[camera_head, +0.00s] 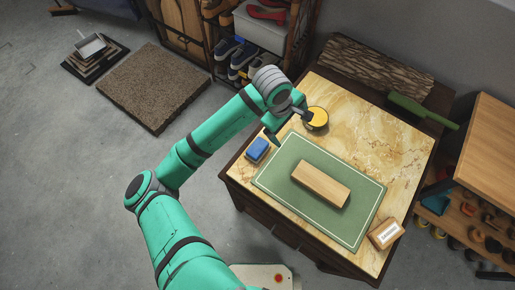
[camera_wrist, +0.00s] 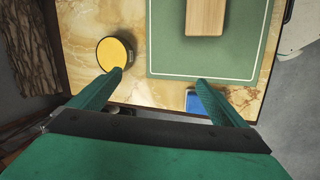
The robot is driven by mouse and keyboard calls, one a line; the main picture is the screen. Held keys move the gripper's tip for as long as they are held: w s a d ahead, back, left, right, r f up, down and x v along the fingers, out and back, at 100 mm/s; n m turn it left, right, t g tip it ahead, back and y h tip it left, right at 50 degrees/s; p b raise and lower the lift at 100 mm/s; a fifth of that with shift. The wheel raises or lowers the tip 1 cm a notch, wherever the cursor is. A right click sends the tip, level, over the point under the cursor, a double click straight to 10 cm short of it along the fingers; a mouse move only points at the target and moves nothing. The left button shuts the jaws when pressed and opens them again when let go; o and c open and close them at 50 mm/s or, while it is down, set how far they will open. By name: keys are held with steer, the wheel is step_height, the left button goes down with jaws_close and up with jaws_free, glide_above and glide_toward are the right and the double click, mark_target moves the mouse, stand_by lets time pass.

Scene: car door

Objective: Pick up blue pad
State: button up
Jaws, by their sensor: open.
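The blue pad (camera_head: 257,150) lies on the marble tabletop (camera_head: 375,115), at the left edge next to a green mat (camera_head: 263,178). In the wrist view the blue pad (camera_wrist: 196,102) is partly hidden behind the right finger. My gripper (camera_head: 289,128) is above the table's left part, near the pad and a yellow round tin (camera_head: 317,118). In the wrist view my gripper (camera_wrist: 159,80) is open, its fingers wide apart with nothing between them. The pad is not between the fingers.
A wooden block (camera_head: 321,184) lies on the green mat. A small labelled box (camera_head: 386,233) sits at the table's front right. A shoe rack (camera_head: 240,60) stands behind the arm.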

mark_target(257, 147)
steer(key=s+a+f+n+g+y, duration=0.1)
steer(key=s+a+n+y, duration=0.15)
steer(key=a, duration=0.85)
steer(key=shift+m+g+y, duration=0.3)
steer(key=shift+m+y, duration=0.05)
steer(key=f, duration=1.1)
steer(key=shift+w+d, duration=0.2)
steer(key=shift+w, duration=0.2)
steer(key=c, duration=1.2)
